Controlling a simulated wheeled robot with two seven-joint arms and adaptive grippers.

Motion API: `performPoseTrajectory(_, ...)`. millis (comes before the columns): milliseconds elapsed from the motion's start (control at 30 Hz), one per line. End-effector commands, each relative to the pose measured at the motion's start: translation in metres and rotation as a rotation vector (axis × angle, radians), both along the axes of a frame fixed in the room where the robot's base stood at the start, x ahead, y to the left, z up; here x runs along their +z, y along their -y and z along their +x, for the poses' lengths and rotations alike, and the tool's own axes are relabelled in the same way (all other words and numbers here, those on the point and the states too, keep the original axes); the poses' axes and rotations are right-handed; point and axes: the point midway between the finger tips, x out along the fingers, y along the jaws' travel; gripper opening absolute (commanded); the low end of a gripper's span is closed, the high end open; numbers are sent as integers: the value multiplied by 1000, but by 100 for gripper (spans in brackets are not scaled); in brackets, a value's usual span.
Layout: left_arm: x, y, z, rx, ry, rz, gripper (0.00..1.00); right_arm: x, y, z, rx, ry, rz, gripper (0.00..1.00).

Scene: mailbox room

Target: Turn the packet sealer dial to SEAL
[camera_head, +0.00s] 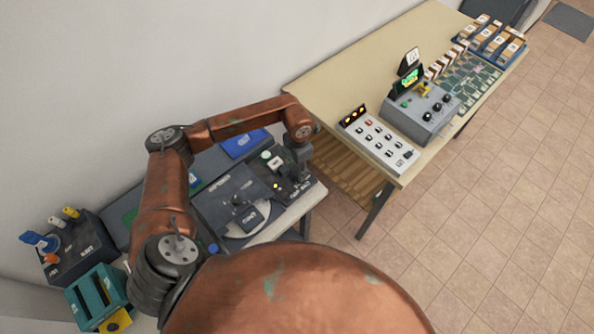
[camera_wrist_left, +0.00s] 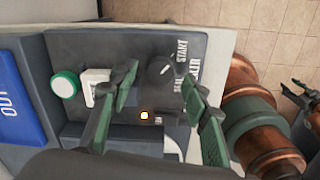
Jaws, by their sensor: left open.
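The packet sealer is a dark panel (camera_head: 291,186), partly hidden under my left gripper (camera_head: 298,160) in the head view. In the left wrist view its black round dial (camera_wrist_left: 160,70) has a pale pointer mark and white lettering beside it, START being readable. My left gripper (camera_wrist_left: 159,74) is open, with its green-padded fingers on either side of the dial. I cannot tell whether they touch it. A white button with a green rim (camera_wrist_left: 65,84), a white switch (camera_wrist_left: 97,78) and a lit yellow lamp (camera_wrist_left: 145,115) are on the panel. My right gripper (camera_wrist_left: 300,92) shows small at the right edge.
A blue tray marked OUT (camera_wrist_left: 18,100) lies beside the sealer. A dark machine with a round plate (camera_head: 237,200) stands to its left. A beige table (camera_head: 335,82) with a button box (camera_head: 379,142) and a grey console (camera_head: 421,112) is at right. Tiled floor is clear.

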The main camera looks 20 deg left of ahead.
Motion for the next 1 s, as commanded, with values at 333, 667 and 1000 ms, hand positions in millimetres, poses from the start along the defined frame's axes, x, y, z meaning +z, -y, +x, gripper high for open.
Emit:
performPoseTrajectory(333, -20, 0, 0, 0, 0, 0, 43, 1, 1, 0, 1, 1, -2, 40)
performPoseTrajectory(667, -19, 0, 0, 0, 0, 0, 31, 1, 1, 2, 1, 2, -2, 40)
performPoseTrajectory(1000, -19, 0, 0, 0, 1, -1, 7, 1, 1, 3, 1, 5, -1, 40)
